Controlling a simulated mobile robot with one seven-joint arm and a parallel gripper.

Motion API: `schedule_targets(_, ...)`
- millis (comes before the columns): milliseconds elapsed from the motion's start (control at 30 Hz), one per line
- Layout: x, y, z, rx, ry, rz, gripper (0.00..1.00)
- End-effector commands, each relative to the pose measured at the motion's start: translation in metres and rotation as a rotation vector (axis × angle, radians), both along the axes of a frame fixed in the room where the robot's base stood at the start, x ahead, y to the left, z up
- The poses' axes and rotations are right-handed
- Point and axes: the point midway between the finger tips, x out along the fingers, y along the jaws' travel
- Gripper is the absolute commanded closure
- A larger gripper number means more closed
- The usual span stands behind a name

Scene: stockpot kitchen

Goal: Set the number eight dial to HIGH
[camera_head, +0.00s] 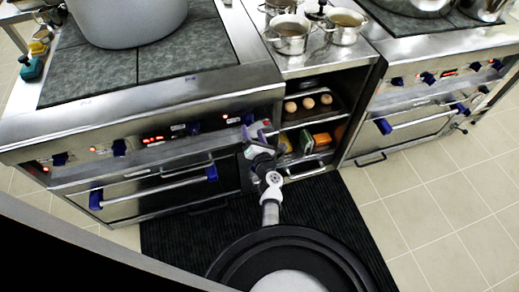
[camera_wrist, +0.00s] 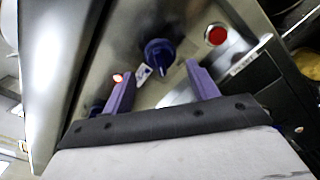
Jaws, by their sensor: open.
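In the wrist view a dark blue dial (camera_wrist: 158,52) sits on the steel control panel, ahead of my gripper (camera_wrist: 156,71). The purple fingers are apart and empty, one to each side of the dial in the picture; I see no contact. A small white label beside the dial is too blurred to read, so I cannot confirm its number or setting. In the head view my gripper (camera_head: 257,130) is at the right end of the left range's front panel. A blue dial (camera_head: 248,118) shows right beside it, partly hidden by the gripper.
More blue dials, such as this one (camera_head: 119,147), line the left range panel. An oven handle (camera_head: 155,186) projects below. A shelf with eggs (camera_head: 308,103) stands to the right of my gripper. A large pot (camera_head: 128,20) stands on the cooktop. The tiled floor (camera_head: 430,205) at right is clear.

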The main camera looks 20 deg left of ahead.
Motion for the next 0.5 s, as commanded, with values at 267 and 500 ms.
schedule_targets(267,-0.050,-0.034,-0.002,0.000,0.002,-0.002,0.41)
schedule_targets(500,-0.073,-0.050,-0.001,-0.001,0.000,-0.001,0.41)
